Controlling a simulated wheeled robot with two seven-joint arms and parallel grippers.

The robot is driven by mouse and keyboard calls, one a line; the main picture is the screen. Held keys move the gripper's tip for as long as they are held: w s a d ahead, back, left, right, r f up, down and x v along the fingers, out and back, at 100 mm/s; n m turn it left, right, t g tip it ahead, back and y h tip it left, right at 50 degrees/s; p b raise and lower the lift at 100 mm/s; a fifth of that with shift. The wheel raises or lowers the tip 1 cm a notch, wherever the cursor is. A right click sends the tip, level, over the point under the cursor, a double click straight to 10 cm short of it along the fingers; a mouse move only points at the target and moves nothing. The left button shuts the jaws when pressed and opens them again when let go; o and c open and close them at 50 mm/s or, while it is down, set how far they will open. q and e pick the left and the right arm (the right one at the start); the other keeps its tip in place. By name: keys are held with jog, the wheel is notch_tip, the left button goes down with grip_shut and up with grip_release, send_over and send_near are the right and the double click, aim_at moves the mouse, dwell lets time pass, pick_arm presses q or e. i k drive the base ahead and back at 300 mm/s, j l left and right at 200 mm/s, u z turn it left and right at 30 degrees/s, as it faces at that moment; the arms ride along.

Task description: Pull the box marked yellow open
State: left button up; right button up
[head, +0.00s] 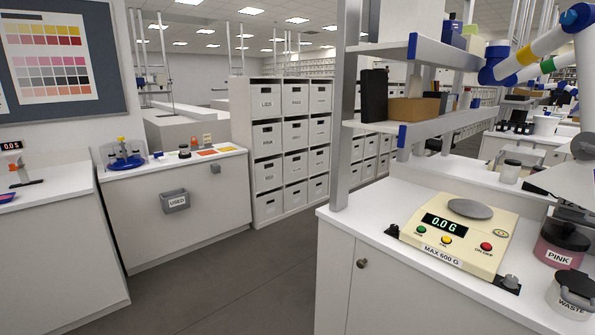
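A grey-white rack (241,150) stands across the aisle, left of centre, with rows of labelled boxes. Several boxes, such as the top left one (266,91) and the one below it (266,134), carry white labels. The print is too small to read surely, so I cannot tell which box is marked yellow. All the box fronts look closed. Neither of my grippers can be made out in the head view, and nothing touches the rack.
A near counter at right (337,215) holds a scale (462,235), a PINK jar (562,245) and a WASTE jar (572,296). A jointed arm hangs above it. A left cabinet (165,225) carries a grey USED bin (175,202). The grey floor (232,275) between is clear.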

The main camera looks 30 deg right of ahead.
aim_at(287, 163)
jog(key=i+l+z, duration=0.15)
jog(key=i, duration=0.35)
jog(key=i+l+z, duration=0.1)
jog(key=i+l, duration=0.15)
jog(key=i, duration=0.3)
jog(key=i+u, duration=0.25)
jog(key=i, duration=0.55)
jog(key=i+u, duration=0.3)
jog(key=i, duration=0.5)
jog(key=i+l+z, duration=0.1)
jog(key=i+z, duration=0.75)
jog(key=i+j+z, duration=0.4)
jog(key=i+l+z, duration=0.2)
jog(key=i+z, duration=0.15)
jog(key=i+l+z, duration=0.1)
jog(key=i+z, duration=0.3)
jog(key=i+j+z, duration=0.1)
jog(key=i+z, duration=0.25)
jog(key=i, duration=0.15)
